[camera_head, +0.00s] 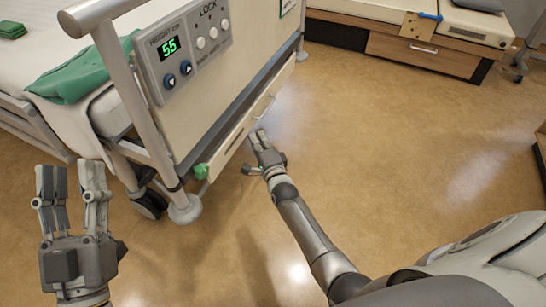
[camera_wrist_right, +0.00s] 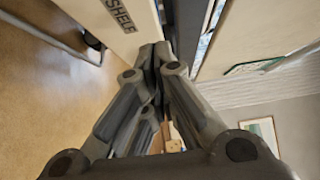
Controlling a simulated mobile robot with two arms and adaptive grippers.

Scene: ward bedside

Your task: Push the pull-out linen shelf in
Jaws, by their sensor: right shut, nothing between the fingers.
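The pull-out linen shelf (camera_head: 238,134) is at the foot end of the bed, low below the control panel. Its pale front has a bar handle (camera_head: 263,106). In the right wrist view the front (camera_wrist_right: 135,22) carries a label ending in "SHELF", and a dark gap lies between it and the bed's end board. My right gripper (camera_head: 258,134) is shut and empty, fingertips close to the shelf front's lower edge; I cannot tell if they touch. It also shows in the wrist view (camera_wrist_right: 154,52). My left gripper (camera_head: 76,170) is open and empty, left of the shelf.
The bed's grey end frame (camera_head: 130,85) and castor (camera_head: 186,208) stand beside the shelf. A control panel (camera_head: 184,48) reads 55. A green cloth (camera_head: 72,77) lies on the bed. A wooden cabinet (camera_head: 425,54) stands at the back. The floor right of the shelf is clear.

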